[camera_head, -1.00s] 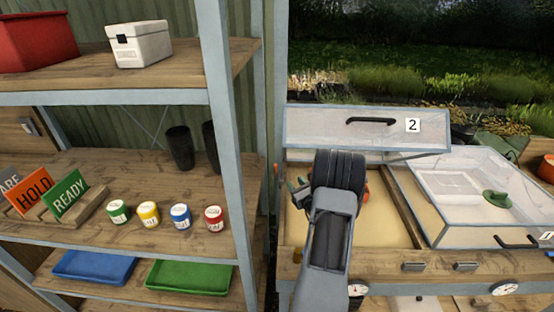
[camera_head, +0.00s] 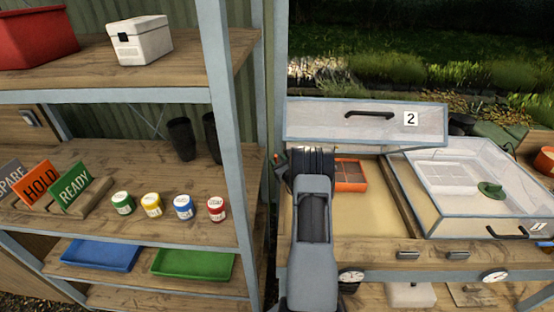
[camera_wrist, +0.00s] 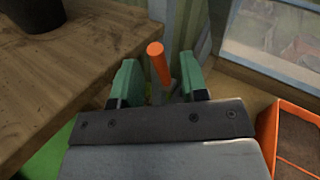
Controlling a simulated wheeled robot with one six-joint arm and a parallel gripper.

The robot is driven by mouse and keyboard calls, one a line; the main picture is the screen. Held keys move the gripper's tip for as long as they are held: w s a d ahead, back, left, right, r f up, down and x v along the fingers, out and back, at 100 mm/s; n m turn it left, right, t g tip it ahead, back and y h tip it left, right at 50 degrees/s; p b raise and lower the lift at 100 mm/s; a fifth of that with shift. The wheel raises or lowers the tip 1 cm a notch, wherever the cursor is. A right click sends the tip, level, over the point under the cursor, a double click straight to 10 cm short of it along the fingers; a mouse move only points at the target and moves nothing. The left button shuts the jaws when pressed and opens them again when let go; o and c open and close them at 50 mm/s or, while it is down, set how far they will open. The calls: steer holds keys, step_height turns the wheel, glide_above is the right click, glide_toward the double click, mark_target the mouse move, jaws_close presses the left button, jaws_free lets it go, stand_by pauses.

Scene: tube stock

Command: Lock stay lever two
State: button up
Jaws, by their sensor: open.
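The stay lever with an orange round-ended handle (camera_wrist: 158,62) stands between the two green fingers of my gripper (camera_wrist: 160,78) in the wrist view. The fingers are open, with a gap on each side of the handle. Its lower part is partly hidden by the gripper. In the head view, the clear lid marked 2 (camera_head: 330,122) is raised over the left bay, with a black handle.
An orange tray with dark cells (camera_head: 350,187) lies in the bay right of my gripper. The lid marked 1 (camera_head: 450,215) lies shut at the right. A wooden shelf (camera_head: 130,225) stands close on the left, with dark pots (camera_head: 181,138).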

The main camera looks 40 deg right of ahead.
steer(key=shift+w+d, duration=0.1)
steer(key=shift+w, duration=0.5)
jaws_close()
